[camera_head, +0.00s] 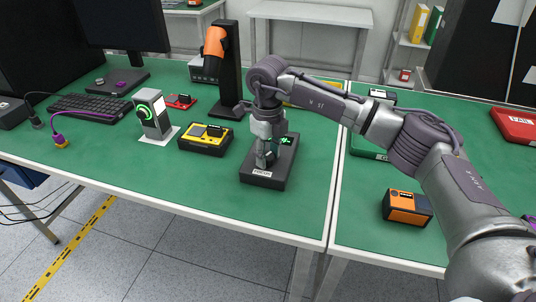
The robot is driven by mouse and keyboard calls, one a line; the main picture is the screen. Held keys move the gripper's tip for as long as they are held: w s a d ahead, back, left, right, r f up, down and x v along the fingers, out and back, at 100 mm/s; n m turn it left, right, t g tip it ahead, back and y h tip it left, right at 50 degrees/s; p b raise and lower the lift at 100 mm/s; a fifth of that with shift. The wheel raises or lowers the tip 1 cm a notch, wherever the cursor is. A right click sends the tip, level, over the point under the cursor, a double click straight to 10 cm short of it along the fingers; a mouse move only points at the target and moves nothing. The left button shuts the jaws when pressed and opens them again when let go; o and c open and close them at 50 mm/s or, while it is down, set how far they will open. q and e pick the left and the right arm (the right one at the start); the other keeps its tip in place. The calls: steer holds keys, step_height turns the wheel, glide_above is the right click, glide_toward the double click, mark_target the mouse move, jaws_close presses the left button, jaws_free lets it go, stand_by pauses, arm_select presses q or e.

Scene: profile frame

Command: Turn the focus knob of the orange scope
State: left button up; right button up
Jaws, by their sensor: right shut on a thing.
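The orange scope (214,42) is an orange tube on a tall black stand (231,75), upright at the back of the green bench. I cannot make out its focus knob. My right gripper (264,160) points down over a black labelled block (262,177) in front of the scope, apart from the orange tube. It is shut on a small part at the block, mostly hidden by the fingers. A green-lit piece (287,140) shows just right of the fingers. My left gripper is not in view.
A yellow meter (205,140), a grey device with a green ring (152,113) and a red item (181,101) stand left of the block. A keyboard (90,107) lies further left. An orange-black box (407,207) stands on the right bench. Bare green bench lies at front left.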

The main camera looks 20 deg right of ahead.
mark_target(268, 156)
steer(key=shift+m, duration=0.4)
steer(key=o, duration=1.1)
steer(key=shift+o, duration=0.2)
step_height(268, 156, up, 12)
